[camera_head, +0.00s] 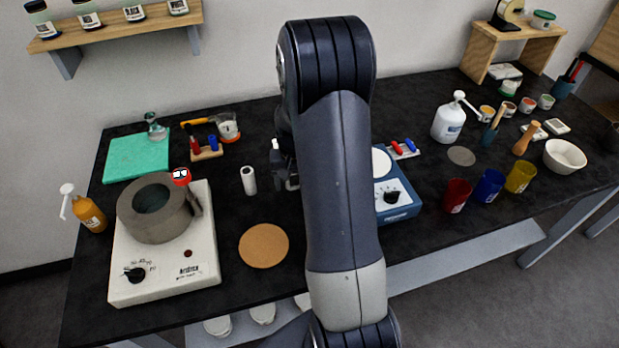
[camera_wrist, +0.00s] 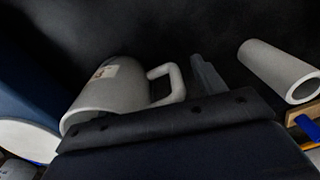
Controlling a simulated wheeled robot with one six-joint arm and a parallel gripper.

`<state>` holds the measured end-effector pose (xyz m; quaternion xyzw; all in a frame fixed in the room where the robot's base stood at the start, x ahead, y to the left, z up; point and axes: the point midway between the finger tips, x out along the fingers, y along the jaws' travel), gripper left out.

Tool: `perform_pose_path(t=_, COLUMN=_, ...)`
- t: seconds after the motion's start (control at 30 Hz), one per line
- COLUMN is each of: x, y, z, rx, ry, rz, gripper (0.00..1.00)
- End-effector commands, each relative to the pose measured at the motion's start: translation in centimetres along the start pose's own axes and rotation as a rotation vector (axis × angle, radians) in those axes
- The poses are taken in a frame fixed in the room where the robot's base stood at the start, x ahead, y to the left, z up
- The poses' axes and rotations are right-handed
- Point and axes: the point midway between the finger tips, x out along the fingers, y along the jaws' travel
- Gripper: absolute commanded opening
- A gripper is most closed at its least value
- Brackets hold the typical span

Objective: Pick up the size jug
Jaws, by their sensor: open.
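The size jug (camera_wrist: 112,88) is a pale grey-white mug shape with a loop handle (camera_wrist: 177,82) and a small label, seen in the wrist view. It appears tilted there because of the camera's angle. In the head view it is hidden behind my arm. My gripper (camera_head: 285,170) is low over the bench, partly covered by my arm. In the wrist view one grey finger (camera_wrist: 207,75) shows just beyond the handle, with a small gap. The other finger is hidden. The jaws are open and hold nothing that I can see; contact with the jug cannot be told.
A white cylinder (camera_head: 249,180) stands left of my gripper. A blue stirrer (camera_head: 398,203) is to the right, behind my arm. A cork mat (camera_head: 264,246) and a hotplate with a grey pot (camera_head: 158,210) lie to the left. Coloured cups (camera_head: 489,185) stand at right.

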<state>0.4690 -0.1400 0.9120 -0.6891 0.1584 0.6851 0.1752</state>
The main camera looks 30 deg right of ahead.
Motion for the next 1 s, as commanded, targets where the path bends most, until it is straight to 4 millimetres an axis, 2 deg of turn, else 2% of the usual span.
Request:
perform_pose_path(t=0.17, x=0.0, y=0.0, z=0.0, rx=0.0, ry=0.0, rz=0.0, gripper=0.64)
perform_pose_path(t=0.83, x=0.0, y=0.01, z=0.02, rx=0.0, ry=-0.001, rz=0.0, gripper=0.09)
perform_pose_path(t=1.0, x=-0.01, y=0.0, z=0.01, rx=0.0, ry=-0.001, rz=0.0, gripper=0.07)
